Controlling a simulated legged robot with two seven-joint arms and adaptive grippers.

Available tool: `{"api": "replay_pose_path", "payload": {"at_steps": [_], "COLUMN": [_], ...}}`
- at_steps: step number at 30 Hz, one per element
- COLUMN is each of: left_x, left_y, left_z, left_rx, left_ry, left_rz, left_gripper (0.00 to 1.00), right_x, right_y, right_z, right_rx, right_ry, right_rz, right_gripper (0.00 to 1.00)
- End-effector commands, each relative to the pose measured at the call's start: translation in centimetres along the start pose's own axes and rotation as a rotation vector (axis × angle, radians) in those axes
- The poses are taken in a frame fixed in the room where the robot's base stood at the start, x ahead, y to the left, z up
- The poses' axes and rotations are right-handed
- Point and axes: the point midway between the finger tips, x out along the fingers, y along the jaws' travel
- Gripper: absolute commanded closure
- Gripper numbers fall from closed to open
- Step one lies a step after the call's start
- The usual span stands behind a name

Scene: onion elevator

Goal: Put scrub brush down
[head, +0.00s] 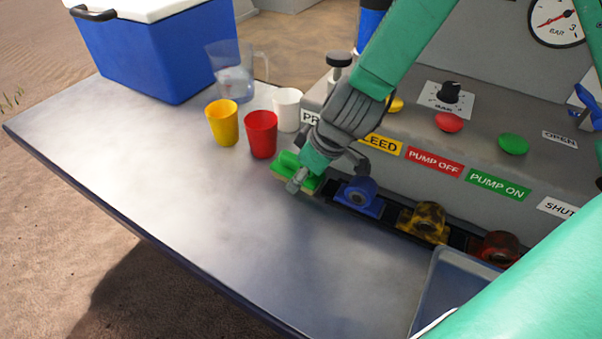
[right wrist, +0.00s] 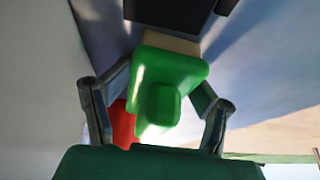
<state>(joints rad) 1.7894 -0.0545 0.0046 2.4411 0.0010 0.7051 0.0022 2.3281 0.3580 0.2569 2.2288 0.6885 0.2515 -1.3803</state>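The scrub brush (head: 287,163) is green with a pale bristle side. It is low at the table, by the left end of the dark strip at the panel's foot. My right gripper (head: 303,172) reaches down to it from the upper right. In the right wrist view the brush (right wrist: 163,95) sits between the two fingers of my right gripper (right wrist: 160,90), which appear to press on its sides. A dark block lies just beyond its bristle side. I cannot tell whether the brush touches the table. My left gripper is not in view.
Yellow (head: 222,122), red (head: 260,134) and white (head: 287,109) cups and a clear jug (head: 232,80) stand left of the panel (head: 470,140). The table's front left (head: 190,200) is clear.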

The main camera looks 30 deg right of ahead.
Motion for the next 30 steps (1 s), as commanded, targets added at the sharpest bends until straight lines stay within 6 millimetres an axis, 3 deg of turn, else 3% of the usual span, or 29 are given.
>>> {"api": "replay_pose_path", "payload": {"at_steps": [10,14,24,30], "left_x": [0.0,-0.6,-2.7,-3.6], "left_y": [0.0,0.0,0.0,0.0], "left_z": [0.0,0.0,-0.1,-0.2], "left_rx": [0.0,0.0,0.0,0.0], "left_ry": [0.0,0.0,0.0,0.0], "left_rz": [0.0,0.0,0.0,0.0], "left_gripper": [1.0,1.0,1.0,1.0], "right_x": [0.0,-1.0,-8.3,-11.8], "right_y": [-0.2,-0.3,-0.3,-0.3], "right_z": [0.6,0.1,-0.4,-0.4], "right_rx": [0.002,0.001,-0.005,-0.005], "right_ry": [-0.007,-0.006,0.002,0.0], "right_rz": [-0.006,-0.005,0.001,-0.002], "right_gripper": [0.4,0.4,0.4,0.4]}}
